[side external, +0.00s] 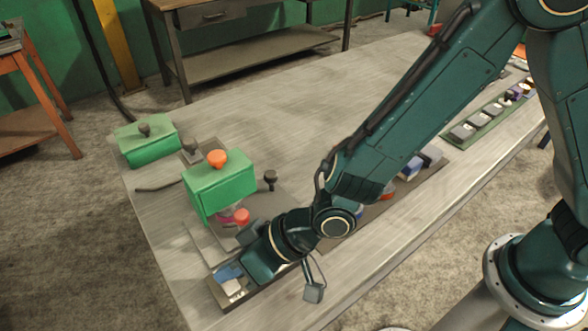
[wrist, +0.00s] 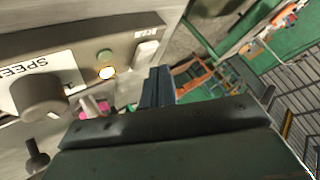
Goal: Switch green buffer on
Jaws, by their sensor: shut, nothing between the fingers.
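In the side view a green box-shaped machine (side external: 218,188) with an orange knob on top stands near the table's left end. I take it for the green buffer; pink and orange parts show below it. In the wrist view a grey control panel (wrist: 70,47) carries a black dial (wrist: 38,97) marked SPEED, a green button (wrist: 104,56), a glowing round lamp (wrist: 107,72) and a white switch (wrist: 146,52). My gripper (wrist: 157,87) is shut and empty, just beside the panel near the white switch. I cannot tell whether it touches. My gripper (side external: 228,271) is low at the table's front left.
A second green box (side external: 148,140) with a dark knob stands behind the machine. A dark knob on a stem (side external: 270,178) rises to its right. Trays of small parts (side external: 488,122) lie along the right front of the table. The table's back middle is clear.

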